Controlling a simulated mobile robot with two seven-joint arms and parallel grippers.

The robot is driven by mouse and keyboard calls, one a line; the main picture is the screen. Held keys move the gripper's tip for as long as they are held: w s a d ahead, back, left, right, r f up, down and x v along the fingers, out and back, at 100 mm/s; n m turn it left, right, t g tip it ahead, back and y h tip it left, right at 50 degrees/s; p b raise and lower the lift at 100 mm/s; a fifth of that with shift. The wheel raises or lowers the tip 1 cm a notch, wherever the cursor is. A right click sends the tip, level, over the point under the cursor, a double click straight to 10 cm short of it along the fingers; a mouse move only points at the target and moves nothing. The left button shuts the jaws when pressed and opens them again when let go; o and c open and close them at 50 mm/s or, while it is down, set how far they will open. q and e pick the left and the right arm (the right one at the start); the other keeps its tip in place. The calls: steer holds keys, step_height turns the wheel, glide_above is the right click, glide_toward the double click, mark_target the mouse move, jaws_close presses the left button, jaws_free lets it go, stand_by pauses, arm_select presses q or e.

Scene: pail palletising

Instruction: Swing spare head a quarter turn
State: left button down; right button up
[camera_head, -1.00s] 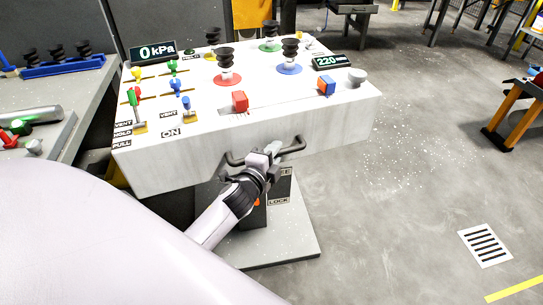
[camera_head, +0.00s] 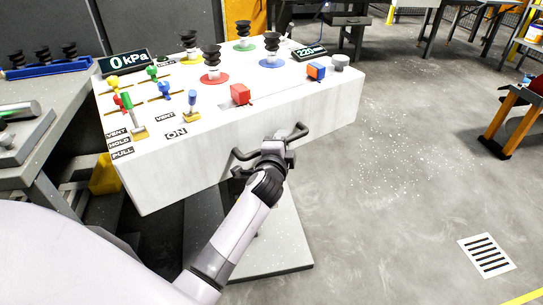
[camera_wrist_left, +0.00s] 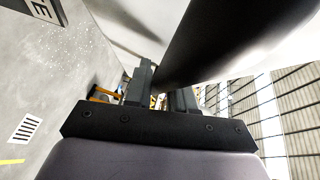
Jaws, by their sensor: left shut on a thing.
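The spare head (camera_head: 250,130) is a white box-shaped unit on a floor stand, standing slanted in the head view with its right end farther away. Its top carries coloured levers, suction cups on coloured discs and two displays reading 0 kPa and 220. A dark bar handle (camera_head: 299,132) sticks out from its front face. My left gripper (camera_head: 273,146) is shut on the middle of this handle. In the left wrist view the dark handle (camera_wrist_left: 225,40) runs up from between my left fingers (camera_wrist_left: 160,92). My right gripper is out of view.
A grey bench (camera_head: 55,125) with a blue rack (camera_head: 50,67) of cups stands close at the left. The stand's base plate (camera_head: 270,250) lies below the head. An orange-legged trestle (camera_head: 510,125) stands at the far right.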

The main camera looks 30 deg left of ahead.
arm_select(q)
steer(key=shift+w+d+f+b, duration=0.1)
steer(key=shift+w+f+b, duration=0.15)
steer(key=shift+w+b, duration=0.1)
steer(key=shift+w+d+r+n+y+b, duration=0.15)
steer(key=shift+w+n+y+b, duration=0.15)
steer(key=shift+y, duration=0.2)
steer(key=c, duration=1.1)
jaws_free()
steer(key=shift+r, duration=0.1)
steer(key=shift+o, duration=0.2)
steer(key=shift+s, duration=0.15)
